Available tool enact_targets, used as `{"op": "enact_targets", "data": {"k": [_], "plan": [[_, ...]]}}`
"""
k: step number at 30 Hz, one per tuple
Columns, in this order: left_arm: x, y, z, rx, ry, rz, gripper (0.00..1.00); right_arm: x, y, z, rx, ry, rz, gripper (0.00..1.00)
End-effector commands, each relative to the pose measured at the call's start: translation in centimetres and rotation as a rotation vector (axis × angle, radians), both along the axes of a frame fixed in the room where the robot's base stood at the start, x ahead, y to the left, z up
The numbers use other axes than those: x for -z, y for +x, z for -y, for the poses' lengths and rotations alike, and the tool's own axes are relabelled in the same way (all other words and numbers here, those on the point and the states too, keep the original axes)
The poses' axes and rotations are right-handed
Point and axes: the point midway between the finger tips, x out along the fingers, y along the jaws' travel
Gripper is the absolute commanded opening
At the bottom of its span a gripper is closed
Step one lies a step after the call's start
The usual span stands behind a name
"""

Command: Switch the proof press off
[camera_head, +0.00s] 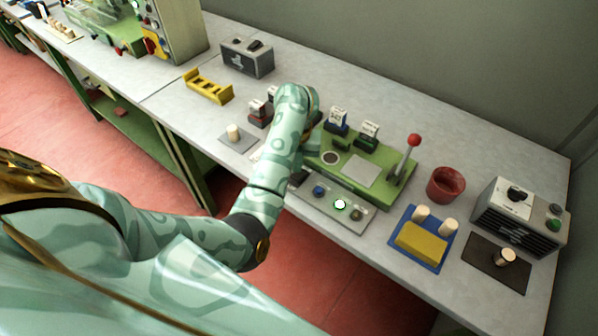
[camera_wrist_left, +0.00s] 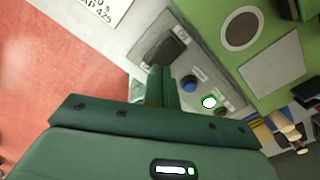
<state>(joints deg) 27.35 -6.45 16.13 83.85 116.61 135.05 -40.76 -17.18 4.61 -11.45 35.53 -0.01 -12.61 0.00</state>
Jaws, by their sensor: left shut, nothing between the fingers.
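The proof press appears to be the green machine (camera_head: 385,185) with a red-knobbed lever (camera_head: 413,141), a grey plate and a round dark disc on its bed. Along its front runs a grey control strip (camera_head: 325,205) with a black rocker switch (camera_wrist_left: 165,50), a blue button (camera_head: 319,190), a lit white-green button (camera_head: 340,204) and a small dark knob (camera_head: 357,214). In the left wrist view, my left gripper (camera_wrist_left: 160,73) is shut and empty, its tips appearing just below the rocker. Contact cannot be told. My right gripper is not in view.
Right of the press stand a red cup (camera_head: 446,184), a blue tray (camera_head: 409,262) with a yellow block and pale corks, and a grey box with a knob (camera_head: 520,215). A yellow rack (camera_head: 208,86) and dark box (camera_head: 247,57) are left. The back right tabletop is clear.

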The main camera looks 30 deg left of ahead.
Motion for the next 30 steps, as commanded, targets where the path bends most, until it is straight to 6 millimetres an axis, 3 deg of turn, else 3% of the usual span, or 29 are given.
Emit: {"op": "enact_targets", "data": {"k": [30], "plan": [[1.6, 0.0, 0.0, 0.000, 0.000, 0.000, 0.00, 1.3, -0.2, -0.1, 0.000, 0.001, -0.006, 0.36]]}}
